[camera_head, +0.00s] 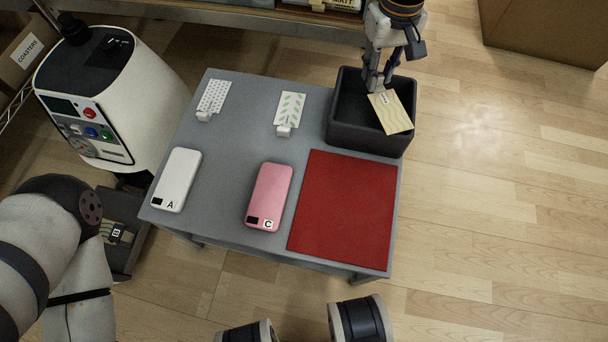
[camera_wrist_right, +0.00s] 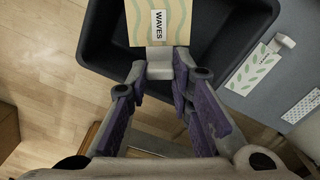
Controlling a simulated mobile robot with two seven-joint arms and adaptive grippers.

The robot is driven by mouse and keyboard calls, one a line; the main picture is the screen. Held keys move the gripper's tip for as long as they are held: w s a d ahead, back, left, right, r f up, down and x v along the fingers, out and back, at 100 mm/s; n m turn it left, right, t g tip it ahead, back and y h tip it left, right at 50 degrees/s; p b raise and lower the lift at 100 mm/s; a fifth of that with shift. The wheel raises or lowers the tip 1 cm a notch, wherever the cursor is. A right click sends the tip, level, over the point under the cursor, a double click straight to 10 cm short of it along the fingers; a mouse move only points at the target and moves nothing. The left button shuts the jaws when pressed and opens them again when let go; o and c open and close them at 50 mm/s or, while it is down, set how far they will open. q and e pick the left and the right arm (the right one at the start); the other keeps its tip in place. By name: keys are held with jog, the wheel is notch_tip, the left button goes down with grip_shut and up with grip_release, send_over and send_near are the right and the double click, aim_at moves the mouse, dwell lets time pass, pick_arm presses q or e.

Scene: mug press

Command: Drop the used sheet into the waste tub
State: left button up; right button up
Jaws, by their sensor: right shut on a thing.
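The used sheet (camera_head: 392,112) is cream with wavy lines. In the right wrist view the sheet (camera_wrist_right: 160,20) shows a "WAVES" label and a pale grey tab at its near end. My right gripper (camera_head: 376,88) is shut on that tab; its fingertips (camera_wrist_right: 160,70) sit on either side of it. The waste tub (camera_head: 363,138) is a dark, open-topped box at the table's back right corner. The sheet is held tilted over its opening, and in the wrist view the tub (camera_wrist_right: 100,50) surrounds it on the sides. My left gripper is not in view.
The grey table (camera_head: 225,150) bears a dotted sheet (camera_head: 214,96), a leaf sheet (camera_head: 290,108), a white phone case (camera_head: 177,180), a pink phone case (camera_head: 268,195) and a red mat (camera_head: 345,205). A white machine (camera_head: 105,95) stands left.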

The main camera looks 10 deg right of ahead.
jog(key=o, duration=0.8)
jog(key=shift+f, duration=0.1)
notch_tip(320, 180, up, 12)
dwell(0.3)
